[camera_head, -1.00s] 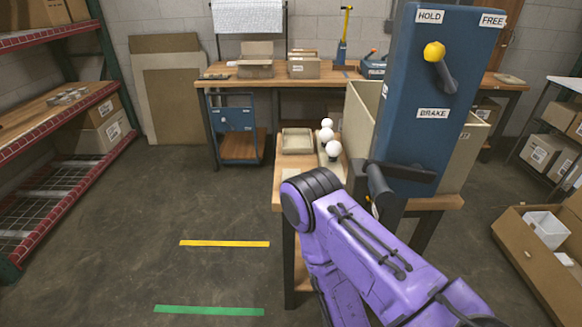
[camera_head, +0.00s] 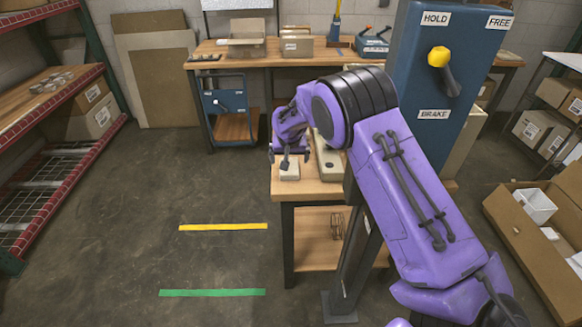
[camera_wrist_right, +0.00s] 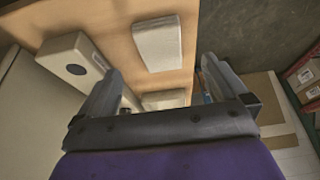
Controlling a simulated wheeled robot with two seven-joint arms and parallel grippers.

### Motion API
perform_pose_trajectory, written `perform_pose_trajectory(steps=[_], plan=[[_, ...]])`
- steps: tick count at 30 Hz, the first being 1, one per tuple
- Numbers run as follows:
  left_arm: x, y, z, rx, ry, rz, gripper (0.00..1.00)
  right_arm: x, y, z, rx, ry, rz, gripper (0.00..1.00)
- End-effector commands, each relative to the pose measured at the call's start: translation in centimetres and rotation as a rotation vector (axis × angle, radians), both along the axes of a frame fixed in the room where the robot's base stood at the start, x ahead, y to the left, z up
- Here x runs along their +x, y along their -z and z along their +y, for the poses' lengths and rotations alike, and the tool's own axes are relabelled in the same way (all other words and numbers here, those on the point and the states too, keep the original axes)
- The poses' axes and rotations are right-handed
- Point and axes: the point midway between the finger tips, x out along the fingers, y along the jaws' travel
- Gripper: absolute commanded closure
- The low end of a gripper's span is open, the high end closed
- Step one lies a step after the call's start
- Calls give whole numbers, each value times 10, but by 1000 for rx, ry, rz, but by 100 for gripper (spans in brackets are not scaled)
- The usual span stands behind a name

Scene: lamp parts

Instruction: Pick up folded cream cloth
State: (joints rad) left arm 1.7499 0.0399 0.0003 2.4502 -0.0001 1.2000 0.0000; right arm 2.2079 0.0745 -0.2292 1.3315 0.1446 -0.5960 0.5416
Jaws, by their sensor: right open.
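The folded cream cloth (camera_head: 289,172) lies flat near the left front corner of the wooden table. In the right wrist view the cloth (camera_wrist_right: 158,44) shows as a pale rectangle on the wood, ahead of and between the fingers. My right gripper (camera_head: 294,160) is open, above and close to the cloth, and partly covers its far end. In its own wrist view the right gripper (camera_wrist_right: 160,72) has both fingers apart with nothing between them. I cannot tell the exact height gap. My left gripper is not in view.
A cream block with a dark round hole (camera_head: 329,163) stands right of the cloth; it also shows in the wrist view (camera_wrist_right: 76,62). A blue post (camera_head: 437,75) with a yellow-knobbed lever rises at the right. The floor left of the table is clear.

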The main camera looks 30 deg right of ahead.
Motion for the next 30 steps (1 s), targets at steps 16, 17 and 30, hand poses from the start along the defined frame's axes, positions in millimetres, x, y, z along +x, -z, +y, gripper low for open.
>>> perform_pose_trajectory(steps=[16,17,30], plan=[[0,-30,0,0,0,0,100,25,73,-19,0,-3,1,0],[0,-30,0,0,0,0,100,25,75,-19,0,-3,1,0],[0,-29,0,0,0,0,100,26,77,-19,1,-4,0,55]])
